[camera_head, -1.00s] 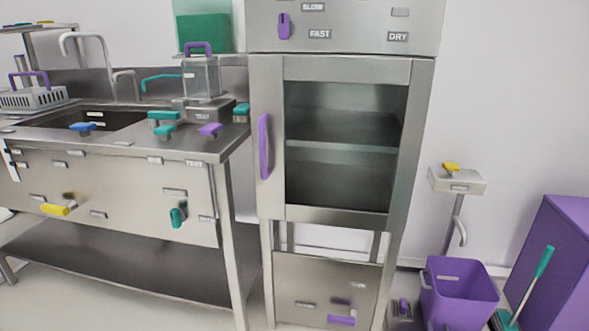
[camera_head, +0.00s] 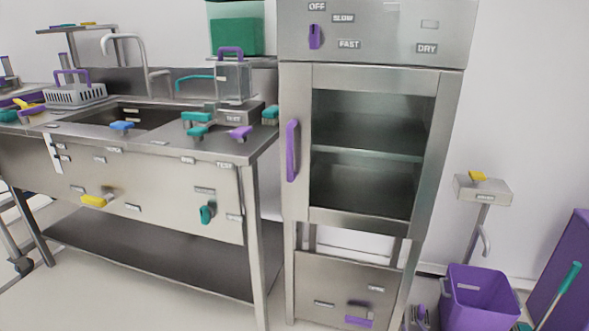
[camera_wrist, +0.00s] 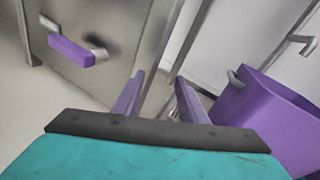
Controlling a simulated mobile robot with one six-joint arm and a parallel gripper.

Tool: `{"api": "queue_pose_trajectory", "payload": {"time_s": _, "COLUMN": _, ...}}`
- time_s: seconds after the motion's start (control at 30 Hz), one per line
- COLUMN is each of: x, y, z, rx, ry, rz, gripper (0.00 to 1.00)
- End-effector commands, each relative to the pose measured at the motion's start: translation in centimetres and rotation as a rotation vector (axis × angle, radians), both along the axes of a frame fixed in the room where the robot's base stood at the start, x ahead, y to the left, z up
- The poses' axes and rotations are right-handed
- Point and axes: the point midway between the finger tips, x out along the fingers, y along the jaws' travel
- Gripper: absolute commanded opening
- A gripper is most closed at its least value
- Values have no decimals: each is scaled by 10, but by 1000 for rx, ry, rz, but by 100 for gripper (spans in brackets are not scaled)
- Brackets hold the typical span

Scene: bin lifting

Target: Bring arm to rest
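My gripper (camera_wrist: 160,97) shows in the wrist view with its two purple fingers apart and nothing between them. It points toward the floor by the steel cabinet and the purple bin. The purple bin (camera_wrist: 273,118) stands to the right of the fingers, apart from them. In the head view the bin (camera_head: 478,297) stands on the floor at the lower right, upright, with its top open. My arm is not visible in the head view.
A steel cabinet (camera_head: 296,215) with a glass door stands in the middle. Its lower panel has a purple handle (camera_wrist: 72,50). A steel sink bench (camera_head: 160,205) is at the left.

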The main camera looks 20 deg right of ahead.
Motion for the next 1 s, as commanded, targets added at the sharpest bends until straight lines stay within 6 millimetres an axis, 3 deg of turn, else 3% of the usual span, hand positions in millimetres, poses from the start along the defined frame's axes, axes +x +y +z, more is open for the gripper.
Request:
{"api": "queue_pose_trajectory", "payload": {"time_s": 0.03, "x": 13, "y": 24, "z": 11, "rx": -24, "ry": 25, "rz": 62, "gripper": 39}}
{"api": "queue_pose_trajectory", "payload": {"time_s": 0.2, "x": 45, "y": 103, "z": 19, "rx": -119, "ry": 115, "rz": 285, "gripper": 39}}
{"api": "queue_pose_trajectory", "payload": {"time_s": 0.47, "x": 64, "y": 223, "z": 28, "rx": -276, "ry": 232, "rz": 634, "gripper": 39}}
{"api": "queue_pose_trajectory", "payload": {"time_s": 0.77, "x": 46, "y": 346, "z": 37, "rx": -469, "ry": 334, "rz": 1040, "gripper": 39}}
{"api": "queue_pose_trajectory", "payload": {"time_s": 1.0, "x": 8, "y": 424, "z": 45, "rx": -632, "ry": 394, "rz": 1367, "gripper": 39}}
